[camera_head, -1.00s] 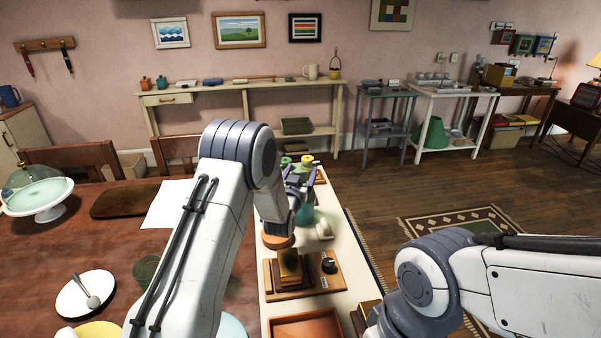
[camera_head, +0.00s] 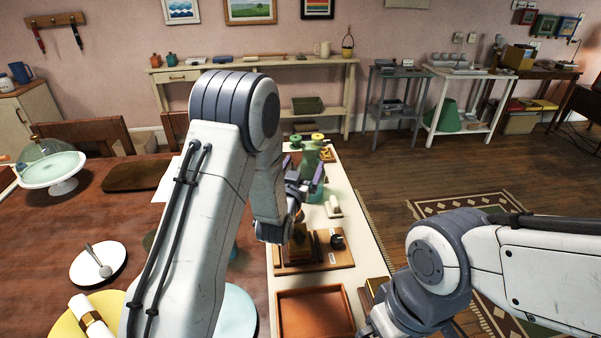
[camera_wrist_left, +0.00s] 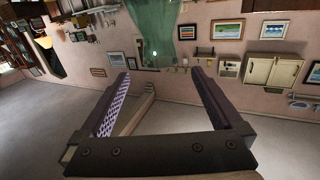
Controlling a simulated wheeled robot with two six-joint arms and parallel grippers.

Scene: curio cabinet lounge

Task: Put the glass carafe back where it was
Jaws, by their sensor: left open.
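The green glass carafe (camera_head: 312,160) is on the long cream surface, partly hidden by my left gripper. In the left wrist view the carafe (camera_wrist_left: 153,32) shows as see-through green glass just past the fingertips. My left gripper (camera_head: 304,174) is close on the near side of the carafe. Its two fingers stand wide apart, with nothing gripped between them in the left wrist view (camera_wrist_left: 161,74). I cannot tell from the head view whether a finger touches the glass. My right arm shows at the lower right; its fingers are not visible.
A wooden stand (camera_head: 340,250), an orange-brown tray (camera_head: 315,312) and a small white item (camera_head: 333,208) lie on the cream surface (camera_head: 365,225). Green-topped spools (camera_head: 318,137) stand beyond the carafe. The brown table holds a glass-domed cake stand (camera_head: 52,170) and plates (camera_head: 98,265).

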